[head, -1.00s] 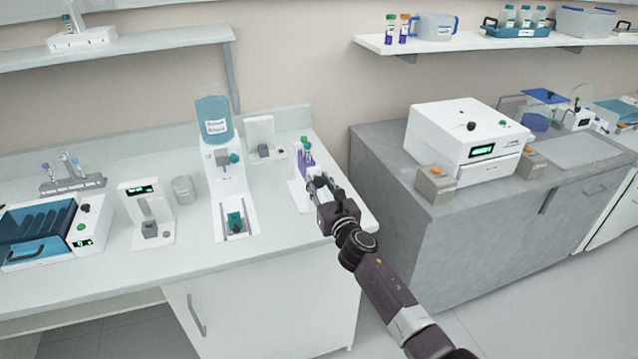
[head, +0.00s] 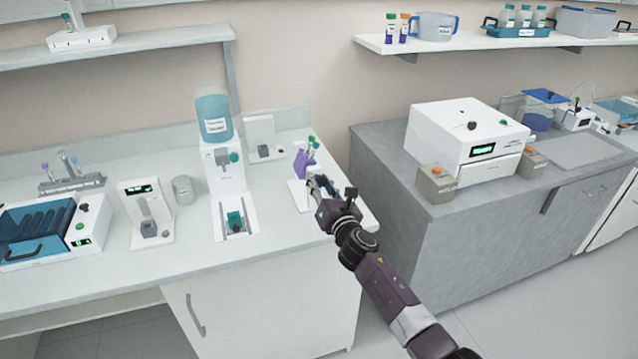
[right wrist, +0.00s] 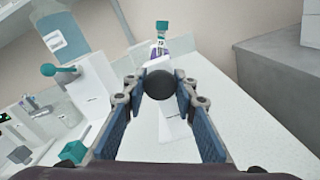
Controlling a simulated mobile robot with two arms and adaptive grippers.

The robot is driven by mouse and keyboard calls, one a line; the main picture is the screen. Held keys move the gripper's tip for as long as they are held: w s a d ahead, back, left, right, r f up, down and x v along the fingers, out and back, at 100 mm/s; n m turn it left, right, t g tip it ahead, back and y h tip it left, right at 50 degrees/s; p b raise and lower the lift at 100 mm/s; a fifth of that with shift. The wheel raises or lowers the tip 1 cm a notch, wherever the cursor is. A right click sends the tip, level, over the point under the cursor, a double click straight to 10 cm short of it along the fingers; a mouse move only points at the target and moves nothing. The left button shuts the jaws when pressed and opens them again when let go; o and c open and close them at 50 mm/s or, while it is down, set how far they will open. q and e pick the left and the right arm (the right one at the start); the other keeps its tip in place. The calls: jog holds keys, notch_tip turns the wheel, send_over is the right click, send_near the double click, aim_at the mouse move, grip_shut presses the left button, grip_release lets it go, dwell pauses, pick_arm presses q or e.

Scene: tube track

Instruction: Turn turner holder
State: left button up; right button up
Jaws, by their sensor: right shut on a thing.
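The turner (head: 299,196) is a white stand near the right end of the white bench. Its purple holder (head: 303,163) carries tubes with green caps (head: 312,142) and leans to one side. In the right wrist view a teal-capped tube (right wrist: 161,27) shows beyond the fingers. My right gripper (head: 316,183) is at the front of the turner. Its fingers (right wrist: 158,84) are closed on a dark round knob (right wrist: 159,85). The knob is hidden by the gripper in the head view. My left gripper is not in view.
A dispenser with a blue bottle (head: 214,118) stands left of the turner, with a small white device (head: 264,140) behind. A grey cabinet (head: 390,170) with a white machine (head: 467,137) stands to the right. The bench front between the devices is clear.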

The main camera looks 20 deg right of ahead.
jog(key=shift+f+m+b, duration=0.1)
jog(key=shift+m+b, duration=0.4)
jog(key=shift+m, duration=2.9)
jog(key=shift+m+b, duration=0.3)
jog(key=shift+m, duration=8.7)
jog(key=shift+f+m, duration=0.1)
jog(key=shift+m, duration=0.3)
jog(key=o, duration=1)
jog(key=shift+c, duration=0.2)
jog(key=shift+o, duration=0.7)
